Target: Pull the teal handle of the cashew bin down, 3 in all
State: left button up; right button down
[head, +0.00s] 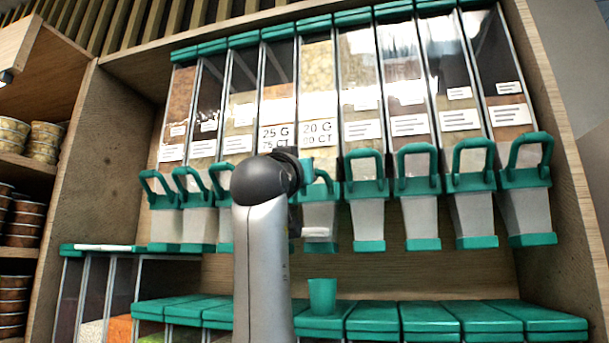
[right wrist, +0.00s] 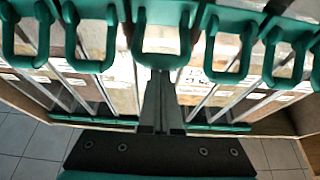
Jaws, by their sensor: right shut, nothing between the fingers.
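The bin with pale, cashew-like pieces (head: 318,75) hangs in the middle of the upper row, with a "20 G" label. Its teal handle (head: 326,178) is partly hidden by my right arm. In the right wrist view, a teal loop handle (right wrist: 162,58) is at top centre, directly ahead of my right gripper (right wrist: 159,74). The fingers are together and empty, with their tips at the lower bar of this loop; I cannot tell whether they touch it. In the head view the fingers are mostly hidden by my wrist. My left gripper is not in view.
Neighbouring bins with teal handles (head: 364,166) stand close on both sides. A teal cup (head: 322,297) stands below the cashew bin on the teal lids (head: 375,318) of the lower bins. Shelves with tins (head: 45,140) are at left.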

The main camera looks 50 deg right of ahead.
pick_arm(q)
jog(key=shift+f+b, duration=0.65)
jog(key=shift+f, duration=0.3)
pick_arm(e)
jog(key=shift+f, duration=0.95)
